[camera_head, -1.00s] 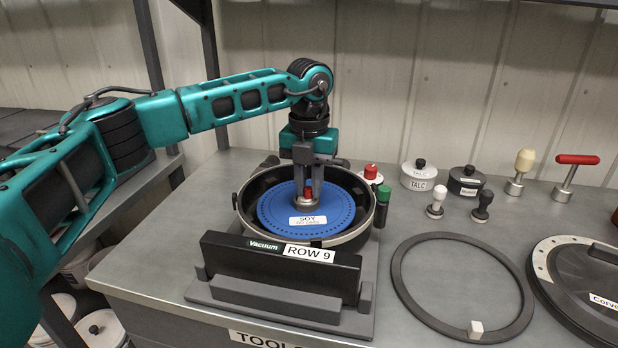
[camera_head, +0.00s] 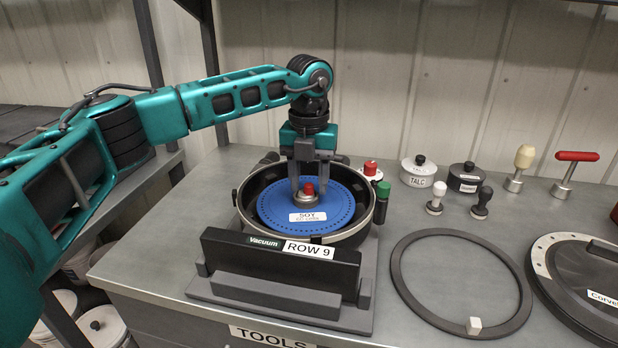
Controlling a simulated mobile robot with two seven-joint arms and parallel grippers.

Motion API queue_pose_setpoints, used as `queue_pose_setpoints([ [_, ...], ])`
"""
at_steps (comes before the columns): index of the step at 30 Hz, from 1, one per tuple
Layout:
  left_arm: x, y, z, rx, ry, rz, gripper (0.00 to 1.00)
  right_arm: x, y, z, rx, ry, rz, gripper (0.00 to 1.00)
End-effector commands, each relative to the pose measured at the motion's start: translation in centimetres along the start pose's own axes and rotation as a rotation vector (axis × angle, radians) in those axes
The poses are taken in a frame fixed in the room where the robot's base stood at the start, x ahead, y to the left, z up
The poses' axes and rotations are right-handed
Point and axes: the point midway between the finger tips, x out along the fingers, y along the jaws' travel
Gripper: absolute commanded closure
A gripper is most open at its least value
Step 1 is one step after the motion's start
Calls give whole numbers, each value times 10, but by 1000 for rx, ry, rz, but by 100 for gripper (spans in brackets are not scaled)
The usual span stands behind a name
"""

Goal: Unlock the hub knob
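The hub knob (camera_head: 308,190) has a red top on a grey metal base and stands at the centre of the blue seed disc (camera_head: 275,213), which is labelled SOY. The disc lies in the black round meter housing (camera_head: 243,207). My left gripper (camera_head: 309,188) points straight down over the hub. Its two fingers are spread, one on each side of the knob, with visible gaps, so it is open and holds nothing. Whether the fingertips touch the disc or hub base cannot be told. My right gripper is not in view.
A black Vacuum ROW 9 block (camera_head: 230,250) stands in front of the housing. To the right lie a dark ring (camera_head: 402,290) and a round cover (camera_head: 580,280). Behind them stand a talc pot (camera_head: 418,170), a dark pot (camera_head: 466,177) and several handled tools.

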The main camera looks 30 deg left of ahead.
Motion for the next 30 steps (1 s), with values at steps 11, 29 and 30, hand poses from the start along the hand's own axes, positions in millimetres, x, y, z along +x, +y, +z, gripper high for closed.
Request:
queue_pose_setpoints([
  [11, -11, 0, 0, 0, -1, -1, 53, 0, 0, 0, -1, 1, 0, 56],
  [29, -121, 0, 0, 1, -1, 0, 53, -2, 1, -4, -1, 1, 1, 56],
  [30, -124, 0, 0, 1, 0, 0, 53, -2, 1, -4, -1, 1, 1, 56],
])
